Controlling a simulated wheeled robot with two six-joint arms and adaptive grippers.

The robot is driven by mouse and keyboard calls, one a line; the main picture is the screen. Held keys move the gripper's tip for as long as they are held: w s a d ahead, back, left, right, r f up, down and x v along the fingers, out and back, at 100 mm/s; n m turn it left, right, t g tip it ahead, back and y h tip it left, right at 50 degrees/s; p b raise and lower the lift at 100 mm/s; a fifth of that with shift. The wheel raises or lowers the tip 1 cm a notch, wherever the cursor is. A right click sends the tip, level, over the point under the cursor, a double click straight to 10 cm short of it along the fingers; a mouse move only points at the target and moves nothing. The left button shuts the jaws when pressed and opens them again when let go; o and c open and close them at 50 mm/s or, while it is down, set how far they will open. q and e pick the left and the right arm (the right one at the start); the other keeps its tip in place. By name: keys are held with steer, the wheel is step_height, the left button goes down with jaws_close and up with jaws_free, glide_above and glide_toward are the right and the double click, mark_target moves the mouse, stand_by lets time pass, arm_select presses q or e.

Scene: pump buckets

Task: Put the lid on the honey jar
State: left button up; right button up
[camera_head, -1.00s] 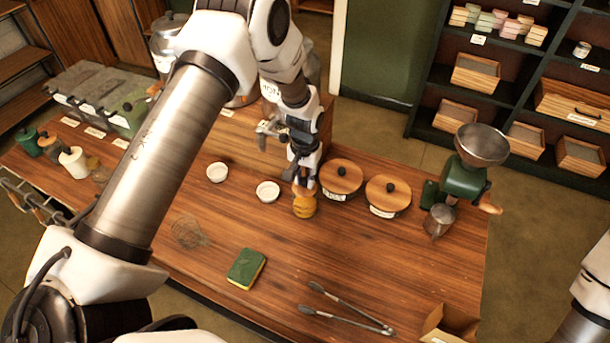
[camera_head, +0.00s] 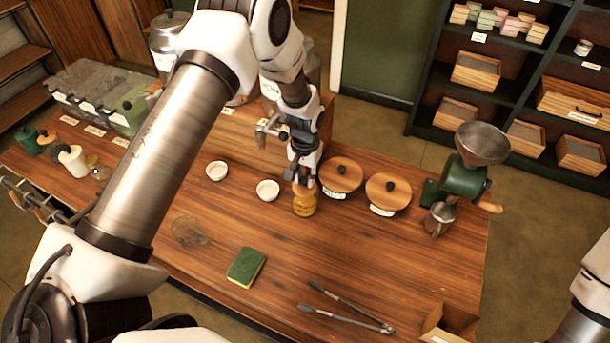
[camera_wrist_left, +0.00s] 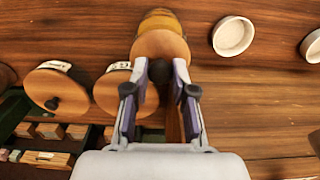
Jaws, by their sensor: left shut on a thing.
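The honey jar (camera_head: 305,207) stands upright on the wooden counter, amber with a yellowish label. My left gripper (camera_head: 302,181) is directly above it, pointing down. In the left wrist view the left gripper (camera_wrist_left: 159,92) is shut on the dark knob of a round wooden lid (camera_wrist_left: 160,44). The lid overlaps the amber jar (camera_wrist_left: 160,20) there and hides part of it. I cannot tell whether lid and rim touch. My right gripper is out of view.
Two wooden-lidded containers (camera_head: 341,175) (camera_head: 388,194) stand close right of the jar. Two small white bowls (camera_head: 268,190) (camera_head: 216,171) are to its left. The counter in front of the jar is clear.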

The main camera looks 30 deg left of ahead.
arm_select(q)
steer(key=shift+f, duration=0.25)
stand_by(0.4)
steer(key=o, duration=0.8)
steer(key=shift+o, duration=0.5)
steer(key=o, duration=0.4)
steer(key=shift+r, duration=0.15)
steer(key=shift+r+p, duration=1.9)
steer(key=shift+r, duration=0.75)
